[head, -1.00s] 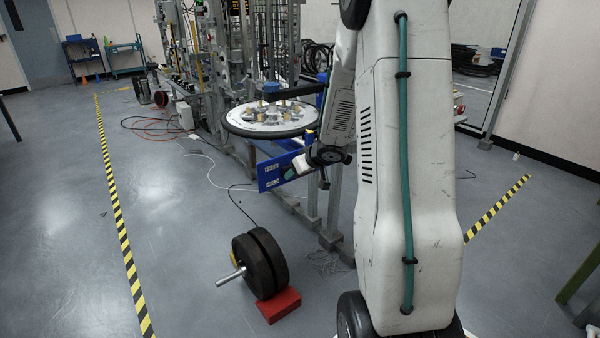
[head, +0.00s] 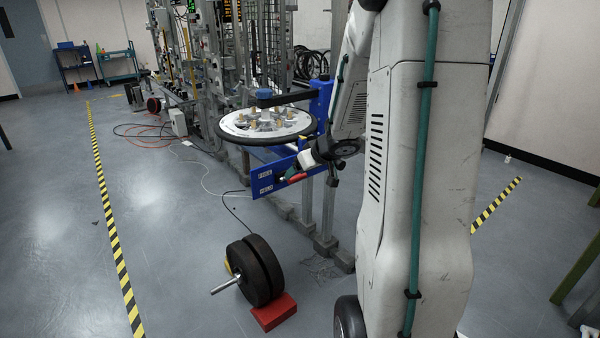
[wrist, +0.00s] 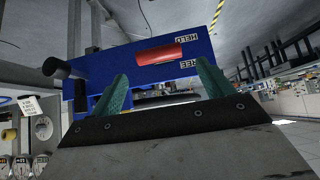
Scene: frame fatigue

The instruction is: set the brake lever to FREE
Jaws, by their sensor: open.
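The brake lever is a red handle (wrist: 158,54) in front of a blue panel (wrist: 110,68) with FREE and HELD labels, shown inverted in the wrist view. The handle's end lies between the two labels; I cannot tell which it is set to. In the head view the red handle (head: 293,177) shows beside the labels on the blue panel (head: 262,180). My gripper (wrist: 160,84) is open, its green fingers spread wide on either side below the handle in the wrist view. Nothing is held. I cannot tell whether a finger touches the handle.
A spoked wheel (head: 266,124) lies flat above the panel on the blue stand. A black weight (head: 256,270) on a red block (head: 273,313) stands on the floor in front. A cable runs down behind it. Open floor lies left, toward a striped line (head: 112,235).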

